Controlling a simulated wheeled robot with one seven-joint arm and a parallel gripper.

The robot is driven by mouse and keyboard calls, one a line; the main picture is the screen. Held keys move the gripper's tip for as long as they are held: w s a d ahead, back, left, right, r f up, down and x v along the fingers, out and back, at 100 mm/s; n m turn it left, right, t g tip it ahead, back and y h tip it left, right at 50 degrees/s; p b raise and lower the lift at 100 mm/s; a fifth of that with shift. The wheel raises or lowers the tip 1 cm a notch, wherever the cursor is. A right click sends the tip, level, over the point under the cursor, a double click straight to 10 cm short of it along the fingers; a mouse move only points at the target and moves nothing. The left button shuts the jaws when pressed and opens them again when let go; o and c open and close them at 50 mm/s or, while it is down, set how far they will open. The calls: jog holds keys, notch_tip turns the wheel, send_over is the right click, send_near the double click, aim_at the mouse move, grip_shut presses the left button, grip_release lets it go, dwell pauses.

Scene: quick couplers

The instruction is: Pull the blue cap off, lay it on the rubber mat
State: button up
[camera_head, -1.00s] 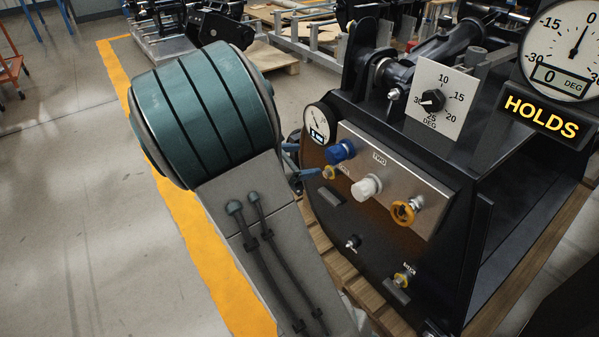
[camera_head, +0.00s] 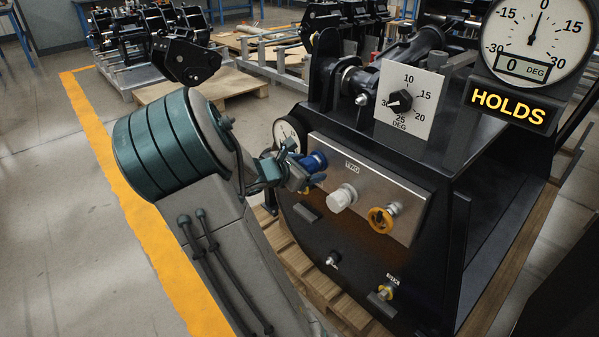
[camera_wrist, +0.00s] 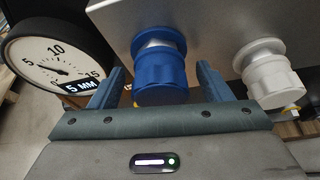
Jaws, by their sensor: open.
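The blue cap (camera_head: 314,161) sits on its fitting at the upper left of the metal panel (camera_head: 372,190). In the wrist view the blue cap (camera_wrist: 160,72) is large and stands between the two fingers of my gripper (camera_wrist: 162,82). The fingers are open, one on each side of the cap, and the left one looks farther from it. I cannot tell whether a finger touches the cap. I see no rubber mat in these frames.
A white cap (camera_head: 342,198) is right of the blue cap, with an orange ring handle (camera_head: 382,219) beyond. A round gauge (camera_wrist: 58,58) stands close left of the gripper in the wrist view. A dial plate (camera_head: 405,101) and HOLDS sign (camera_head: 508,106) are above.

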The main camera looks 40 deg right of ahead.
jog(key=shift+d, duration=0.1)
jog(key=c, duration=1.2)
jog(key=shift+o, duration=0.2)
jog(key=shift+s+a+p, duration=0.15)
jog(key=shift+a+p, duration=0.5)
jog(key=shift+a, duration=1.55)
jog(key=shift+s+a+p, duration=0.2)
jog(key=shift+a+p, duration=0.5)
jog(key=shift+a, duration=1.25)
jog(key=shift+w, duration=0.1)
